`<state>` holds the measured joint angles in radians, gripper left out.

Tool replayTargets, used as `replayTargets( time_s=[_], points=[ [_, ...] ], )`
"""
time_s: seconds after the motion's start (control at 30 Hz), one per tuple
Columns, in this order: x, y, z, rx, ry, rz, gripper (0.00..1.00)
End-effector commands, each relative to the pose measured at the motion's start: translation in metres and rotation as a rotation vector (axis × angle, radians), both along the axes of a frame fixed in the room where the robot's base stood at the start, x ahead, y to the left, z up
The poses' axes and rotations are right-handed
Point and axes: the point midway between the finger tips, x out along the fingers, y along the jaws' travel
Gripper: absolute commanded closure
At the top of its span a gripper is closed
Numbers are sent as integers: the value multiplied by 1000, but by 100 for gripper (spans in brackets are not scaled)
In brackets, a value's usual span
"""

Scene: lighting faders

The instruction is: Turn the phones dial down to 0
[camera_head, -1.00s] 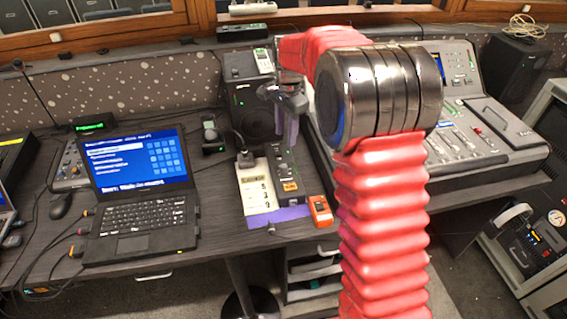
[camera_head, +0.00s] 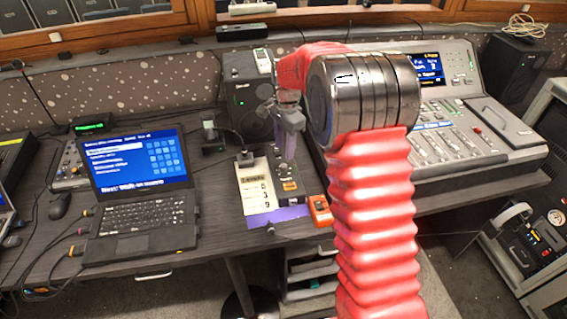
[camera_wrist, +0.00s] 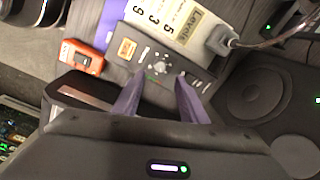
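A slim black control box (camera_head: 289,186) with an orange label lies on the desk, right of a pale card. In the wrist view the box (camera_wrist: 176,52) shows an orange screen or label, small light knobs or buttons and a green light. I cannot tell which of these is the phones dial, nor read its setting. My gripper (camera_head: 286,146) hangs over the far end of the box. In the wrist view its two purple fingers (camera_wrist: 158,98) are apart with nothing between them, pointing at the box's controls. Contact with the box cannot be made out.
The "Levels" card (camera_head: 256,192) with numbers lies left of the box. An orange device (camera_head: 320,211) sits at its right front. A speaker (camera_head: 248,100) stands behind. A laptop (camera_head: 140,215) is left, a large fader console (camera_head: 450,135) right.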

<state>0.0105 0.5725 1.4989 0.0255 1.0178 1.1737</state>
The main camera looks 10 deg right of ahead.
Motion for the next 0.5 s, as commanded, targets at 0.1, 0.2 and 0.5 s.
replayTargets(
  time_s=[0.1, 0.2, 0.5],
  points=[
    [1, 1, -20, 0, 2, 0, 61],
    [1, 1, -35, 0, 2, 0, 61],
    [4, 2, -75, 0, 1, 0, 61]
  ],
)
